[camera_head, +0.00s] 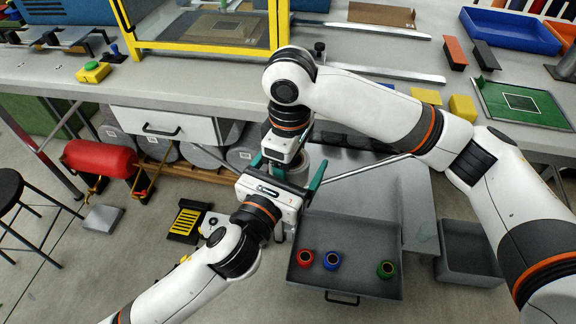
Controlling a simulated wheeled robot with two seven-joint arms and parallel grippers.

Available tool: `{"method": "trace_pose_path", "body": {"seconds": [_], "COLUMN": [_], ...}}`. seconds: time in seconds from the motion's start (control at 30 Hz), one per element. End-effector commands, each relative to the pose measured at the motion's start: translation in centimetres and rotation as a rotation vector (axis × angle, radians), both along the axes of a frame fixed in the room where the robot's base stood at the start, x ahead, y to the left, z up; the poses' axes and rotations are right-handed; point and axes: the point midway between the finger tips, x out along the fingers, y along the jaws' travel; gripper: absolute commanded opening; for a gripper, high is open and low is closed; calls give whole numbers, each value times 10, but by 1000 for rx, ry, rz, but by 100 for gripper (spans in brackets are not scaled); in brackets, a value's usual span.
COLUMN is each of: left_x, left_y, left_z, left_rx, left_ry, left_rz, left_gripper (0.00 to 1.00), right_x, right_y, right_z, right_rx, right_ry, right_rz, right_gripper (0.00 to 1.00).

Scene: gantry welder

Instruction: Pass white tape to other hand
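My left gripper (287,168) reaches up from the lower left below the bench edge. Its two teal fingers stand wide apart. My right gripper (282,152) comes down between these fingers, and its fingertips are mostly hidden behind the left gripper's body. A pale, rounded piece that looks like the white tape (299,173) shows between the two grippers, close to the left gripper's right finger. It is mostly covered, so I cannot tell which gripper holds it.
An open grey drawer (321,289) below holds a red tape (305,258), a blue tape (332,261) and a green tape (386,269). The bench edge and a closed white drawer (165,127) lie behind the grippers. A grey bin (470,262) stands right; a black stool (12,190) stands left.

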Motion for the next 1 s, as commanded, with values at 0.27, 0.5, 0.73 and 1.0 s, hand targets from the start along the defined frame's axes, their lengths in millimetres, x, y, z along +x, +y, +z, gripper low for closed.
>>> {"method": "trace_pose_path", "body": {"seconds": [0.27, 0.5, 0.73, 1.0], "left_x": [0, -1, -1, 1], "left_y": [0, -1, 0, 1], "left_z": [0, 1, 1, 0], "left_rx": [0, -3, -2, 1], "left_ry": [0, -1, -1, 0], "left_rz": [0, -5, -2, 2], "left_gripper": [69, 38, 38, 38], "right_x": [0, 0, 0, -1], "right_y": [0, 1, 1, 2], "right_z": [0, 1, 0, 10], "right_rx": [1, 3, 2, 3], "right_ry": [0, -3, 0, 0], "right_rz": [0, 0, 2, 5], "right_gripper": [38, 68, 90, 90]}}
